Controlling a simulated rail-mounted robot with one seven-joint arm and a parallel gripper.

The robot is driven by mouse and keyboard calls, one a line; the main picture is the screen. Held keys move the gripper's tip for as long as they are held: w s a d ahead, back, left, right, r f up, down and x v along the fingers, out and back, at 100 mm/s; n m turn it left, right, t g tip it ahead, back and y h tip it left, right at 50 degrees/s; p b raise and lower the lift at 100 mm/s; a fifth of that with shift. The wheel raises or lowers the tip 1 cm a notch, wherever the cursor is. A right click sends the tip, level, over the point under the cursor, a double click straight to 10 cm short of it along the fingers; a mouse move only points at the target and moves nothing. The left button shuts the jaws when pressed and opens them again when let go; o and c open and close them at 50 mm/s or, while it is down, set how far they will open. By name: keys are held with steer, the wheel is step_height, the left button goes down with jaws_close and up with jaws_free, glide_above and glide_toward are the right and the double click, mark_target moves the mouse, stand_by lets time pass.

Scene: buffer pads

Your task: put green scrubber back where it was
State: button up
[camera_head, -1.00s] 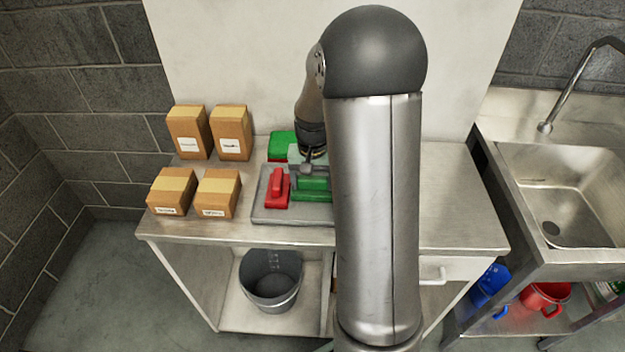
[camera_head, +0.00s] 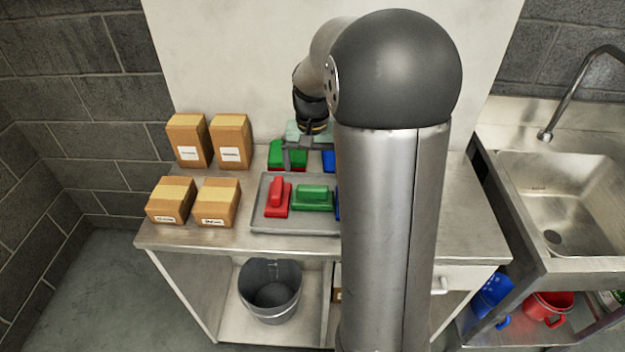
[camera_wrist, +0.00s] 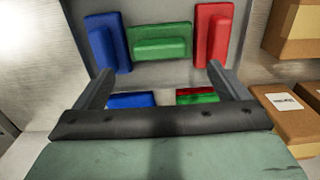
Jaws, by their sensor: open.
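The green scrubber (camera_head: 313,196) lies on the grey tray (camera_head: 285,229), between a red scrubber (camera_head: 277,198) and a blue scrubber (camera_head: 338,206) mostly hidden by my arm. The wrist view shows the green scrubber (camera_wrist: 160,42) between the blue scrubber (camera_wrist: 106,45) and the red one (camera_wrist: 214,36). My gripper (camera_wrist: 160,80) is open and empty, apart from the green scrubber. In the head view my gripper (camera_head: 303,152) hangs behind the tray, above the area of the pads.
Behind the tray lie a green pad with red showing (camera_head: 287,150) and a blue pad (camera_head: 328,161), partly covered by my gripper. Several cardboard boxes (camera_head: 218,203) stand left of the tray. A sink (camera_head: 560,190) is at the right.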

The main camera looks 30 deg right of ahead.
steer(key=s+a+r+n, duration=0.3)
steer(key=s+a, duration=0.5)
steer(key=s, duration=0.1)
steer(key=s+a+f+n, duration=0.1)
steer(key=s+a, duration=0.2)
steer(key=s, duration=0.3)
steer(key=s+a+f+n, duration=0.2)
steer(key=s+a, duration=0.1)
steer(key=s, duration=0.3)
steer(key=shift+s+f, duration=0.25)
steer(key=shift+s, duration=0.15)
stand_by(0.5)
step_height(320, 180, up, 16)
steer(key=t+p, duration=0.1)
steer(key=p, duration=1.2)
steer(key=shift+w+d, duration=0.15)
steer(key=shift+d, duration=0.1)
